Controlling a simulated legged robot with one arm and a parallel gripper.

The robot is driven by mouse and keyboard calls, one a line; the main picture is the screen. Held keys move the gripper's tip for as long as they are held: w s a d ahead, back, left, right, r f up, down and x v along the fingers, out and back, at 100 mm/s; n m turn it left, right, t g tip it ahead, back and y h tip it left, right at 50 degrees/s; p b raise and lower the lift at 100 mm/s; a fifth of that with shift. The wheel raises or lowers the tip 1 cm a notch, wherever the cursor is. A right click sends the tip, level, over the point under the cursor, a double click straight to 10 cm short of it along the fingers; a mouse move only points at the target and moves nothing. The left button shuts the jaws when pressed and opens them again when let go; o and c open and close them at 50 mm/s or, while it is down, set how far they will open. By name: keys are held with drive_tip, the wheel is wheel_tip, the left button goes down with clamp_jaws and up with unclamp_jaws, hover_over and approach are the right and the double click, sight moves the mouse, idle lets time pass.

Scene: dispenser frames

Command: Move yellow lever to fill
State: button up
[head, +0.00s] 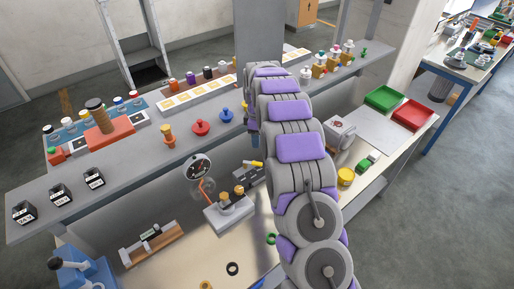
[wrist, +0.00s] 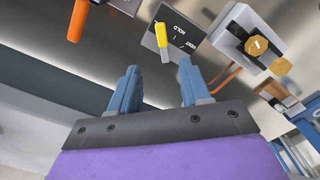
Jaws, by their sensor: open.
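The yellow lever (wrist: 163,42) sticks out of a dark box (wrist: 180,42) in the wrist view. The box carries the white words HOLD and VENT, seen upside down; I cannot read a fill mark. My gripper (wrist: 158,66) is open and empty, its two blue fingers pointing at the box. In the head view the yellow lever (head: 257,164) shows small beside my arm, which hides my gripper there.
A grey block with brass knobs (wrist: 256,46) stands right of the box in the wrist view. An orange handle (wrist: 78,18) is at the left. In the head view, a round gauge (head: 198,167) stands left of the lever, under a grey shelf (head: 130,168) crowded with parts.

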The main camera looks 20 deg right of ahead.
wheel_tip(320, 180, up, 5)
drive_tip(key=shift+f, duration=0.2)
drive_tip(key=shift+s, duration=0.1)
idle(0.4)
drive_tip(key=s+a+r+m+b, duration=0.1)
drive_tip(key=s+a+r+m, duration=0.15)
drive_tip(key=s, duration=0.55)
drive_tip(key=s+a+r+m+g, duration=0.15)
drive_tip(key=s+r, duration=0.25)
drive_tip(key=s, duration=0.4)
drive_tip(key=s+a+r+m+t+b, duration=0.15)
drive_tip(key=s+r, duration=0.25)
drive_tip(key=s, duration=0.4)
drive_tip(key=s+f+m+g, duration=0.1)
drive_tip(key=s+f+m, duration=0.1)
drive_tip(key=s, duration=1.1)
drive_tip(key=s+f+m+b, duration=0.1)
drive_tip(key=s+m, duration=0.4)
drive_tip(key=s, duration=0.8)
drive_tip(key=shift+s+a+f+g, duration=0.15)
drive_tip(key=shift+s+f+g, duration=0.25)
drive_tip(key=shift+f, duration=0.35)
